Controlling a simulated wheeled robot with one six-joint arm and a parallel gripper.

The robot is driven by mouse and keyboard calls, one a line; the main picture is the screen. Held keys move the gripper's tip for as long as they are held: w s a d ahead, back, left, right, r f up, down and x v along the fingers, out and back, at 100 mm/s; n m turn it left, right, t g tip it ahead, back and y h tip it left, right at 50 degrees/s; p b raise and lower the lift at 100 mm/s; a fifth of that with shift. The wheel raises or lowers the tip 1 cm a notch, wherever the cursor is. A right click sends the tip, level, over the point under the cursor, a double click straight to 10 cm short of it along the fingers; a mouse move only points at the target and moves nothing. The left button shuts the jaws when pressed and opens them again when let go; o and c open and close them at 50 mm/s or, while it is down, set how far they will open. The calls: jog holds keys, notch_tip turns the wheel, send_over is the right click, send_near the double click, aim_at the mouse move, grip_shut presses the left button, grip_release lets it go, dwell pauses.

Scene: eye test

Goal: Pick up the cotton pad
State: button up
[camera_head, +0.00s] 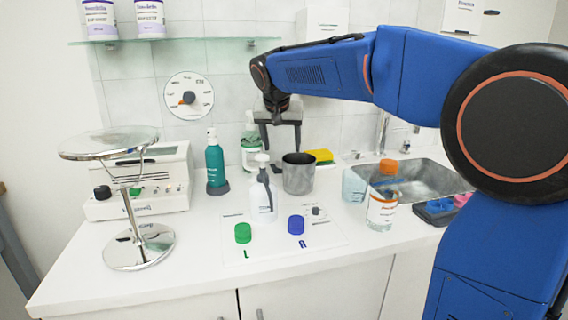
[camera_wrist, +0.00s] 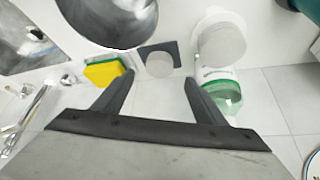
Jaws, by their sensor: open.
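In the wrist view a pale round disc, which looks like the cotton pad (camera_wrist: 158,66), lies on a dark square (camera_wrist: 146,49) behind the steel cup. I cannot be sure of its material. It shows between the two finger tips of my gripper (camera_wrist: 159,78). My gripper is open with nothing between its fingers. In the head view my gripper (camera_head: 281,148) points down above and behind the steel cup (camera_head: 299,177), apart from the counter. The cup hides the pad there.
A yellow-green sponge (camera_wrist: 103,72) lies close to the pad on one side; a green bottle (camera_wrist: 226,94) stands on the other. A glass shelf (camera_head: 180,42) is above left.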

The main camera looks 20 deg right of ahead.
jog(key=shift+x, duration=3.15)
jog(key=c, duration=1.1)
